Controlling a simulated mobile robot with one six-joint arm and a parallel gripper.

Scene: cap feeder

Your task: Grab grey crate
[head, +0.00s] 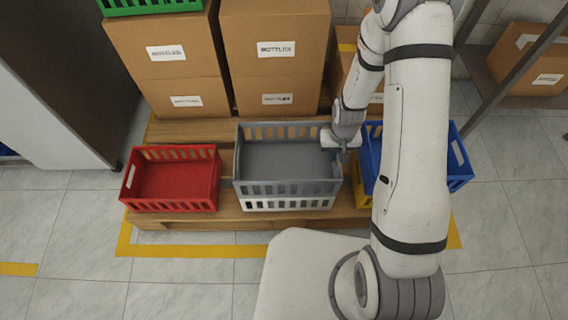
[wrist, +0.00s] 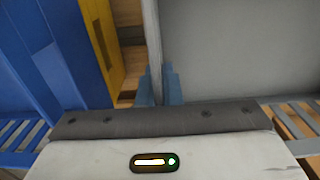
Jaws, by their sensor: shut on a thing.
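The grey crate (head: 287,188) sits in the middle of the wooden pallet, stacked on a white crate (head: 288,204). It looks empty. My gripper (head: 338,138) is at the crate's right wall. In the wrist view, the blue-grey fingers of my gripper (wrist: 160,86) stand on both sides of the grey crate's wall (wrist: 153,40) and are shut on it. The fingertips are partly hidden behind the wall and the gripper body.
A red crate (head: 170,207) stands to the left. A blue crate (head: 455,160) above a yellow crate (head: 361,190) stands close on the right, partly hidden by my arm. Cardboard boxes (head: 275,60) stand behind. The pallet (head: 240,222) lies on a tiled floor with yellow tape.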

